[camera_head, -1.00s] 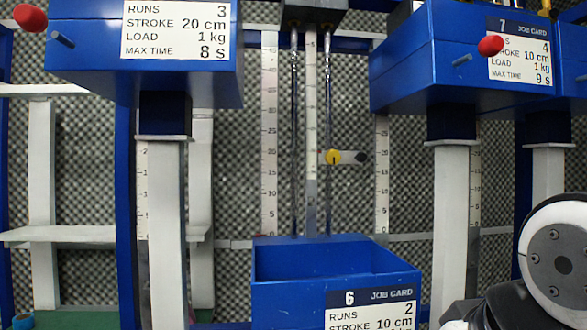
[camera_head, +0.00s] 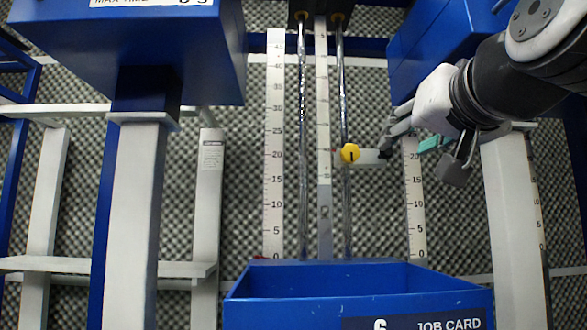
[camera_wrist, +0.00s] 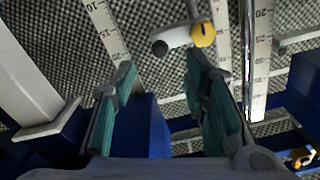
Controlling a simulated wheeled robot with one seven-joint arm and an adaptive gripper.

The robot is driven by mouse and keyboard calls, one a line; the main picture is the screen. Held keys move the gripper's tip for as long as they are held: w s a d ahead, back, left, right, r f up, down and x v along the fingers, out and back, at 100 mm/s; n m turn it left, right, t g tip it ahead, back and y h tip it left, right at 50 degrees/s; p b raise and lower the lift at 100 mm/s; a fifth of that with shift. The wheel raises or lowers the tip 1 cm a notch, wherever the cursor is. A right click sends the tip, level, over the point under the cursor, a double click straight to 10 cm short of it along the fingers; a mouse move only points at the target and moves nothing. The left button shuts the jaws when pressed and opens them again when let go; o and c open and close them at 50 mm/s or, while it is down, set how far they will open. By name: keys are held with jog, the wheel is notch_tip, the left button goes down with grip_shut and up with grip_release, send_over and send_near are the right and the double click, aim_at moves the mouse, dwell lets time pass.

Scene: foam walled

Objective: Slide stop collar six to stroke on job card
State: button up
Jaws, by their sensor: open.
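The stop collar, with a yellow knob (camera_head: 350,153) and a pale arm ending in a black knob (camera_head: 385,154), sits on the right-hand rod of bay six, near the 20 mark of the scales beside it. My gripper (camera_head: 418,152) is open at the right, its fingers near the black knob. In the wrist view, my gripper (camera_wrist: 160,75) has its teal-padded fingers apart, with the black knob (camera_wrist: 160,48) just beyond and between the tips. I cannot tell whether they touch. The card for six (camera_head: 415,323) shows only its heading; its stroke line is cut off.
A blue open bin (camera_head: 250,305) stands below the rods. Blue boxes overhang at upper left (camera_head: 170,60) and upper right (camera_head: 430,50), on pale posts. Pale scales (camera_head: 274,190) flank the rods. Grey foam covers the back wall.

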aim_at(388, 153)
jog(key=w, duration=0.9)
jog(key=shift+w, duration=0.1)
grip_shut()
